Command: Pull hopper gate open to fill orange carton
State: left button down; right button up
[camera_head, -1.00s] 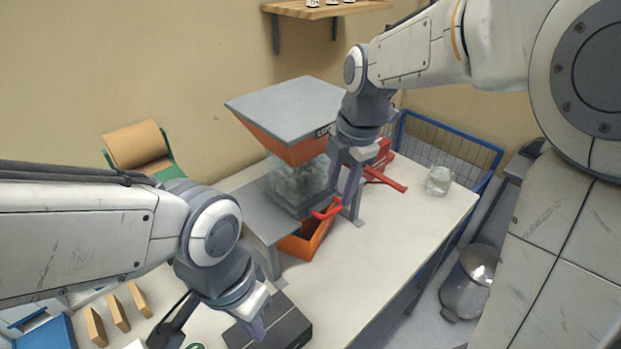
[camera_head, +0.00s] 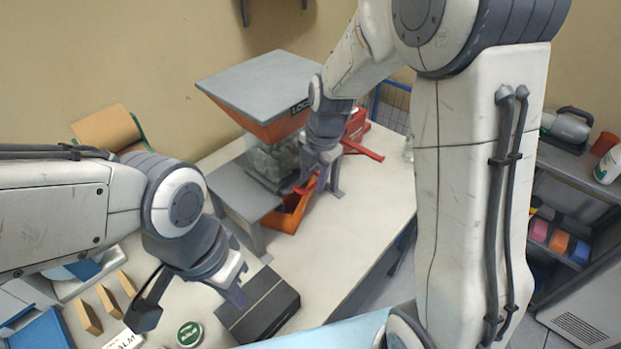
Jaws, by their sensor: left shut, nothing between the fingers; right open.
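The hopper (camera_head: 262,85), grey-topped with an orange funnel and a clear lower box of pale contents (camera_head: 272,160), stands on the white table. Its red gate handle (camera_head: 306,187) sticks out at the front, right at my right gripper (camera_head: 312,182). The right gripper is open with its fingers pointing down around or beside the handle; which of these I cannot tell. The orange carton (camera_head: 288,212) sits under the hopper, partly hidden by the grey stand (camera_head: 240,195). My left gripper (camera_head: 236,292) is shut and empty, above a black box.
The black box (camera_head: 258,306) lies at the table's front, near a round green-lidded tin (camera_head: 189,334) and several tan blocks (camera_head: 107,298). A red tool (camera_head: 358,148) lies behind my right gripper. Table right of the carton is clear.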

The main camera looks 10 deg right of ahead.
jog(key=shift+f, duration=0.55)
grip_shut()
dwell(1.1)
